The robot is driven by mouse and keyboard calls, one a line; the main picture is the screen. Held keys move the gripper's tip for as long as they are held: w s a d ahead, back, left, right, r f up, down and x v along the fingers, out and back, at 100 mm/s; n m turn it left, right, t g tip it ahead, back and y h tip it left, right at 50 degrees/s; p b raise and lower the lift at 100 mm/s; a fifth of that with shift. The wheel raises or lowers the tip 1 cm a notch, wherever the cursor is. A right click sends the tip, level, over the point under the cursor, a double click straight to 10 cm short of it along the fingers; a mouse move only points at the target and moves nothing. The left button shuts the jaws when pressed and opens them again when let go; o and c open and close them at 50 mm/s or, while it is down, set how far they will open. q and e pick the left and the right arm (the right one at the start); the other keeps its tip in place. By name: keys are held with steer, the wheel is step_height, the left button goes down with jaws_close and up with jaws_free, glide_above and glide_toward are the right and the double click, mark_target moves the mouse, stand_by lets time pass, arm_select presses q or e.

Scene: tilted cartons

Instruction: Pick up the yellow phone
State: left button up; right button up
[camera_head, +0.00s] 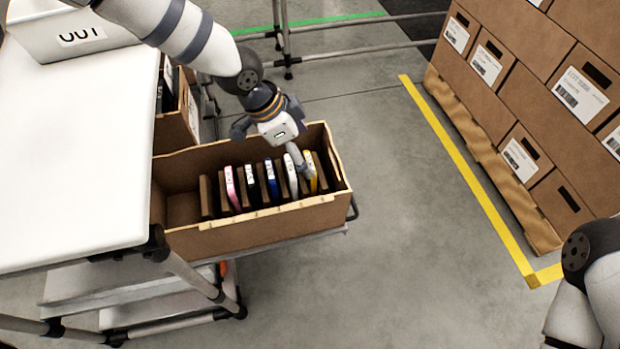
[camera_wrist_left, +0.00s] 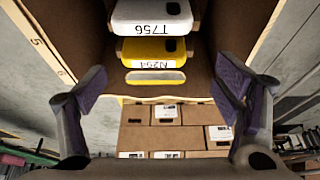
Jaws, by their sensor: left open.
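The yellow phone (camera_head: 313,172) stands on edge near the right end of an open brown carton (camera_head: 262,229), partly hidden by my left gripper. In the left wrist view the yellow phone (camera_wrist_left: 152,50) shows its labelled edge, marked N254, beside a white phone (camera_wrist_left: 152,14) marked T756. My left gripper (camera_head: 297,160) reaches down over the carton's right end, close to the white and yellow phones. In the left wrist view the left gripper (camera_wrist_left: 162,88) is open, with its fingers wide apart and nothing between them. My right gripper is out of view.
A pink phone (camera_head: 231,187), a blue phone (camera_head: 271,181) and brown dividers stand in the same carton. A white table (camera_head: 75,150) is at the left, with another carton (camera_head: 176,130) behind. Stacked labelled boxes (camera_head: 520,75) stand at the right. The grey floor between is clear.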

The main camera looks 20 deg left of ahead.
mark_target(308, 161)
arm_select(q)
steer(key=x, duration=0.5)
steer(key=shift+s+d+b, duration=0.1)
steer(key=shift+s+b, duration=0.3)
steer(key=c, duration=1.2)
steer(key=shift+o, duration=0.2)
